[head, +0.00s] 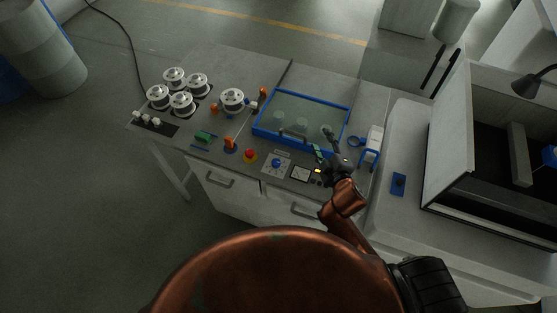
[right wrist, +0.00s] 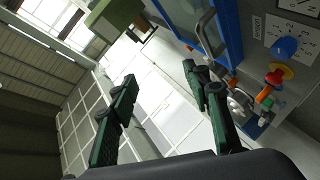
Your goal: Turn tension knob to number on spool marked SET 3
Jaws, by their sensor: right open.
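The tension knob is probably the blue knob (head: 276,162) on a white dial plate, on the bench front below the blue-framed cover. White spools (head: 181,104) stand in a group at the bench's left, and one single spool (head: 232,98) stands nearer the middle. No SET marking is legible. My right gripper (head: 322,142) is open and empty above the cover's right part, right of the knob. Its spread fingers (right wrist: 158,76) show in the wrist view. My left gripper is not visible.
The blue-framed clear cover (head: 259,123) has a handle in front. A red button (head: 250,156), an orange-topped lever (head: 230,144) and a meter (head: 301,173) flank the knob.

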